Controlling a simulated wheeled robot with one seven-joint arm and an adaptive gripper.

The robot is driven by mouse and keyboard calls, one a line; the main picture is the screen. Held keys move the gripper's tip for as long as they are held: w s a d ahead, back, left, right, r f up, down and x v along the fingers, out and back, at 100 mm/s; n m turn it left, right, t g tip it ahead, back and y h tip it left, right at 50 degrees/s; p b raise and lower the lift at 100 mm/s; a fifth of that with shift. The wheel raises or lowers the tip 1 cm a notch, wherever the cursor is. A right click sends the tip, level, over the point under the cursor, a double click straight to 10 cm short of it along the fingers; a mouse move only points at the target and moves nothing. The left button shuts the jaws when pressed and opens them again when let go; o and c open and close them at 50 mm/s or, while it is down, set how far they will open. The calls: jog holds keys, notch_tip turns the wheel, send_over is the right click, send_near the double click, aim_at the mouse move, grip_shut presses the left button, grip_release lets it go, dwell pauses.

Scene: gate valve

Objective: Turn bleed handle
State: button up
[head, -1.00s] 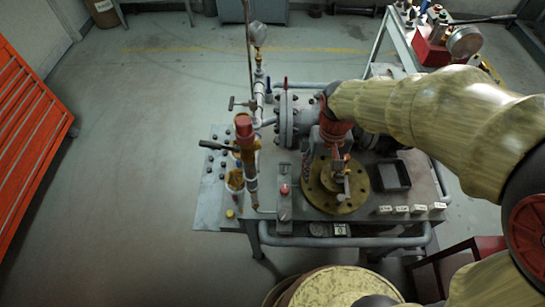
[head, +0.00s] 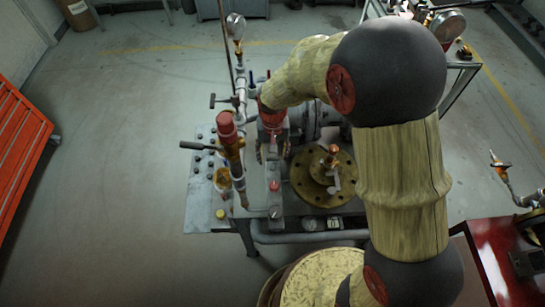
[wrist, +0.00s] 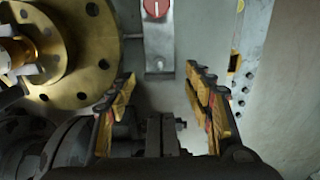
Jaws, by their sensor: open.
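My gripper (wrist: 160,78) is open and empty in the wrist view, its two yellow-padded fingers wide apart over a grey surface. In the head view my gripper (head: 271,158) points down, left of the brass flange (head: 309,193) and just behind a red knob (head: 275,185). The red knob (wrist: 155,8) sits on a grey plate beyond the fingertips in the wrist view. A small T-shaped handle (head: 212,100) sticks out left from the thin gauge pipe. A black lever (head: 192,147) sticks out left from the red-capped fitting. I cannot tell which one is the bleed handle.
The red-capped fitting (head: 228,130) stands upright close left of my gripper. A pressure gauge (head: 236,26) tops the thin pipe behind. A brass stem with a small handle (head: 333,165) rises from the flange. Floor at left is clear.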

jog(key=shift+f, duration=0.65)
jog(key=c, duration=0.4)
jog(key=c, duration=0.7)
jog(key=shift+c, duration=0.3)
